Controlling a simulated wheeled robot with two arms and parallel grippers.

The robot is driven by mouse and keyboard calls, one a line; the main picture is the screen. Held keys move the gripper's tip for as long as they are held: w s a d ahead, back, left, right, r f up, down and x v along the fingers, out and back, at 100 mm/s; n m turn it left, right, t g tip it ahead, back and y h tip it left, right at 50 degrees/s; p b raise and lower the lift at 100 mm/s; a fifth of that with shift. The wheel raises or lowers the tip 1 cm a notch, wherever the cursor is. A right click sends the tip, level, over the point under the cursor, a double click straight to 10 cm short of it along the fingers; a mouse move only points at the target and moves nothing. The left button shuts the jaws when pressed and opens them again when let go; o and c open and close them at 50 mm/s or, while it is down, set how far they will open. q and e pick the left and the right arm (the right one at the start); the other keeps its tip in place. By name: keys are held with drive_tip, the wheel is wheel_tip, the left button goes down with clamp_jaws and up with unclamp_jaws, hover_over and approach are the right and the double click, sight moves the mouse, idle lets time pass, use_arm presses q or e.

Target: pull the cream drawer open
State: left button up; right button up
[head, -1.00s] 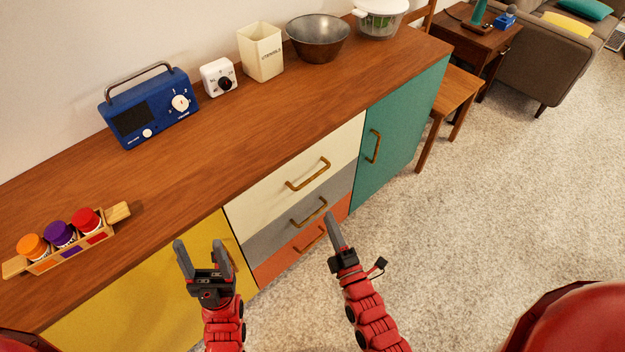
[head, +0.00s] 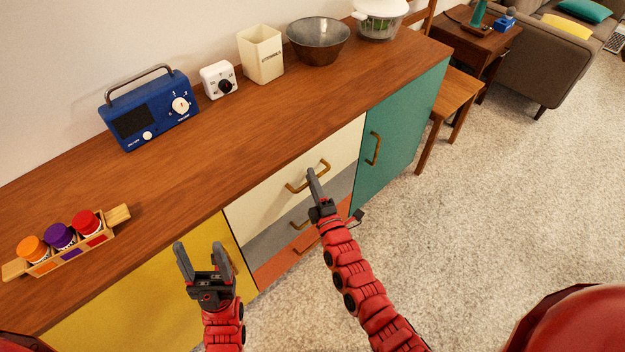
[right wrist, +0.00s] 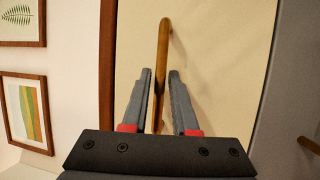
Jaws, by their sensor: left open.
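The cream drawer (head: 270,190) is the top drawer of the hutch's middle stack and looks closed. Its brass handle (head: 308,177) also shows upright in the right wrist view (right wrist: 162,60). My right gripper (head: 312,172) is at the handle in the head view. In the right wrist view its two fingers (right wrist: 160,75) are apart, one on each side of the handle, with small gaps visible. Whether the fingertips reach past the bar is hard to tell. My left gripper (head: 200,250) is open and empty in front of the yellow door (head: 150,290).
A grey drawer (head: 270,238) and an orange drawer (head: 285,263) lie below. A teal door (head: 400,140) is to the right. The wooden top (head: 220,140) carries a blue radio (head: 150,108), a bowl (head: 318,42) and a jar rack (head: 70,250). Carpet (head: 500,200) in front is clear.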

clamp_jaws()
idle(1.3)
